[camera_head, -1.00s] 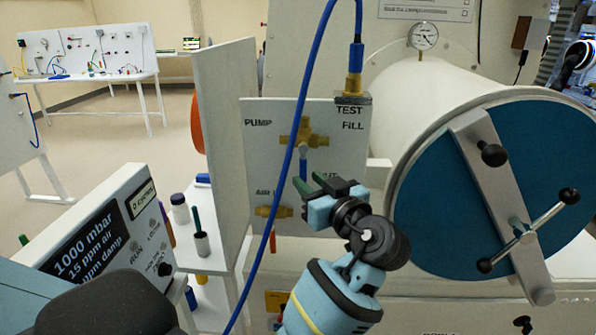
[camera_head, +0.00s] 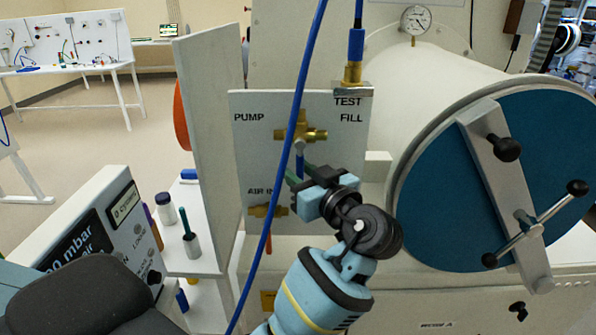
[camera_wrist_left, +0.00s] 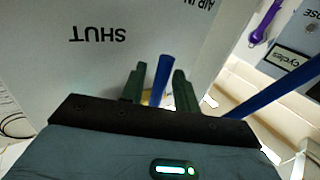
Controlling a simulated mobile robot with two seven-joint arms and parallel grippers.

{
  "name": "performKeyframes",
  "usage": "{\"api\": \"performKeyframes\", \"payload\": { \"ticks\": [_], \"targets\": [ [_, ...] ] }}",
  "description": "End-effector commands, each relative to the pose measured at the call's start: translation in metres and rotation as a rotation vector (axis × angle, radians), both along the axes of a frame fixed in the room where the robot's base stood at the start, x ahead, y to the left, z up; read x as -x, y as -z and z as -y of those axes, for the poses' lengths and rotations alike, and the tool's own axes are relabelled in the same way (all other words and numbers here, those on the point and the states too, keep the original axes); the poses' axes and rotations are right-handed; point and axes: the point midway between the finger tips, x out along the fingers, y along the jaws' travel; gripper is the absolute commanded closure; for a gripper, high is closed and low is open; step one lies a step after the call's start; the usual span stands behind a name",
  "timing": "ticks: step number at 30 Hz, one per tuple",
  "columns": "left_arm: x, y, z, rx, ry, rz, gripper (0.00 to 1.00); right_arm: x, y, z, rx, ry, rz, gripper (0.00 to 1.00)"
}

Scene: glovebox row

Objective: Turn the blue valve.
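The blue valve is a brass valve body (camera_head: 303,133) on a white panel (camera_head: 262,105) marked PUMP, TEST, FILL and AIR IN. Its blue lever (camera_head: 300,164) hangs downward. My left gripper (camera_head: 300,176) is at the lever's lower end, its green fingers partly hiding it. In the left wrist view the blue lever (camera_wrist_left: 162,72) stands between the two fingers of my left gripper (camera_wrist_left: 157,88), with small gaps on both sides. The gripper looks open around it. The word SHUT is on the panel close by. My right gripper is not in view.
A blue hose (camera_head: 284,165) runs down in front of the panel, left of my gripper. A second brass fitting (camera_head: 266,211) sits below the valve. A large blue round door (camera_head: 440,190) with a bar and handle is at right. A white upright board (camera_head: 208,120) stands left.

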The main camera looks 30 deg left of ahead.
Motion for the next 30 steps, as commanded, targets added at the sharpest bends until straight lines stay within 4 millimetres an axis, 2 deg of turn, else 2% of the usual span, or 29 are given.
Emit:
{"api": "performKeyframes", "payload": {
  "ticks": [5,12,23,30],
  "targets": [
    [0.0000,0.0002,0.0001,0.000,0.000,0.000,0.69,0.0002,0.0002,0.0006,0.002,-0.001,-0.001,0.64],
    [0.0000,0.0002,0.0000,0.001,0.000,0.000,1.00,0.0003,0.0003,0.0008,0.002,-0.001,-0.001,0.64],
    [0.0003,0.0003,-0.0006,-0.007,0.000,-0.005,1.00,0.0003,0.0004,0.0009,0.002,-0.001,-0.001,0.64],
    [0.0031,0.0011,-0.0050,-0.076,0.000,-0.049,1.00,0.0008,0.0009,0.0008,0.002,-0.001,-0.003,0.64]
  ]
}}
